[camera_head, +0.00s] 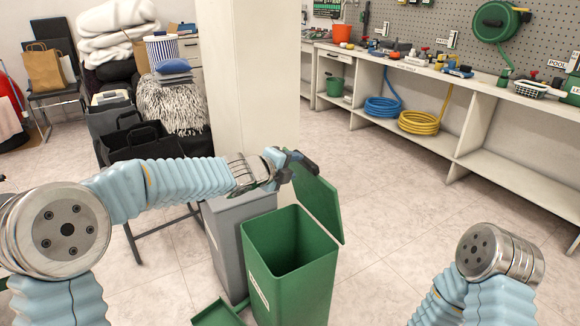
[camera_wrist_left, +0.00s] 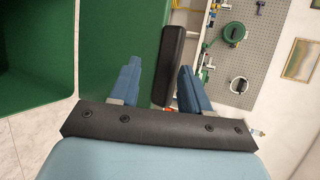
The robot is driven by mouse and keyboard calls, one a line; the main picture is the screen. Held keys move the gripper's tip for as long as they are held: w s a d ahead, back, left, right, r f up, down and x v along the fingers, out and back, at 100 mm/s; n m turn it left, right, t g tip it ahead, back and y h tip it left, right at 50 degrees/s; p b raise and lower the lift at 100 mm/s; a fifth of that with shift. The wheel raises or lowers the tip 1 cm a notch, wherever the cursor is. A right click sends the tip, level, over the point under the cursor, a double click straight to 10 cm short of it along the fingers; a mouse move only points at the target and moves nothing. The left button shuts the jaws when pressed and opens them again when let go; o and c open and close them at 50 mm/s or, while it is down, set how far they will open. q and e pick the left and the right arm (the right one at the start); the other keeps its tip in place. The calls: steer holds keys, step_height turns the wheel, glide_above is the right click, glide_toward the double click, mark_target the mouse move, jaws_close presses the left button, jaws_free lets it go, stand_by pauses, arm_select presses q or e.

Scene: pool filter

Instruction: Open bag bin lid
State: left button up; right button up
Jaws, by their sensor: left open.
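The green bin (camera_head: 290,262) stands on the floor in the head view, with its open top showing a dark inside. Its green lid (camera_head: 318,204) stands raised and tilted up at the back right edge. My left gripper (camera_head: 300,165) is at the lid's upper edge, by a dark handle. In the left wrist view the black handle (camera_wrist_left: 170,65) lies between the two spread blue fingers (camera_wrist_left: 158,85), beside the green lid (camera_wrist_left: 120,45). The fingers appear apart from the handle. The right arm shows at the lower right, but its gripper is out of view.
A grey bin (camera_head: 232,235) stands just left of the green bin, beside a white pillar (camera_head: 240,80). A white workbench (camera_head: 440,90) with hoses on its lower shelf runs along the right. The tiled floor (camera_head: 400,200) between is clear.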

arm_select(q)
steer(key=p+v, duration=0.3)
steer(key=v, duration=1)
steer(key=shift+s+a+r, duration=0.15)
steer(key=shift+s+r, duration=0.05)
steer(key=shift+s, duration=0.15)
